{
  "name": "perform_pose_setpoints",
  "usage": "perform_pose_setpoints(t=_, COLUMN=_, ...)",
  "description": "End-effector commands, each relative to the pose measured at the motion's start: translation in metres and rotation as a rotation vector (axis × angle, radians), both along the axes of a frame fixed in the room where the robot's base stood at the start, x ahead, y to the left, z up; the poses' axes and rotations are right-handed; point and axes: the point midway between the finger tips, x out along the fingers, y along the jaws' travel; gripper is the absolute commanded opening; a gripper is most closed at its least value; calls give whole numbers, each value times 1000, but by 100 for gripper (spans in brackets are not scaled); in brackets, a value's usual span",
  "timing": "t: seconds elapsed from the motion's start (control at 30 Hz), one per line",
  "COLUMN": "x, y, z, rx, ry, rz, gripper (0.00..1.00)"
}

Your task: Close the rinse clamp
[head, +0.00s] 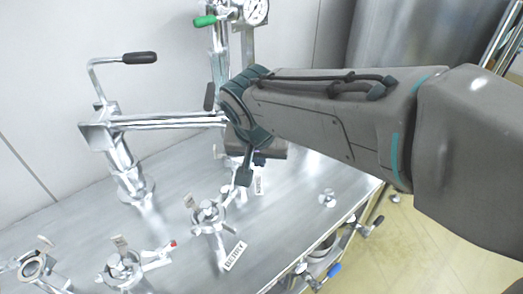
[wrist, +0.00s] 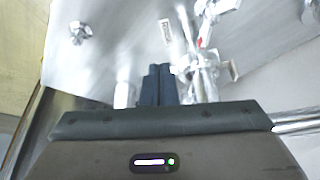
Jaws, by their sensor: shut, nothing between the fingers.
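My gripper (head: 243,178) points down over the metal table with its fingers shut and empty; it also shows in the wrist view (wrist: 158,72). In the wrist view, a silver clamp fitting (wrist: 203,68) is just right of the fingers. I cannot tell for certain which fitting is the rinse clamp, whether it is open, or whether the fingers touch it.
Another clamp (head: 208,213) stands nearer, beside a label (head: 236,255) that seems to read "BERRY". A red-tipped clamp (head: 122,266) is at lower left. A black-handled pipe assembly (head: 127,170) and a gauge (head: 255,10) rise behind. Bare tabletop (head: 295,215) lies to the right.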

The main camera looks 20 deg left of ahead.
Motion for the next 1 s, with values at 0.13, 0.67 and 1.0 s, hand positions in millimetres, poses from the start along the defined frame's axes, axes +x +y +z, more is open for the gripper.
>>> perform_pose_setpoints(t=0.13, x=12, y=3, z=-33, rx=-6, ry=3, rz=-1, gripper=0)
perform_pose_setpoints(t=0.67, x=60, y=17, z=-60, rx=-2, ry=1, rz=1, gripper=0)
perform_pose_setpoints(t=1.0, x=62, y=18, z=-61, rx=0, ry=0, rz=0, gripper=0)
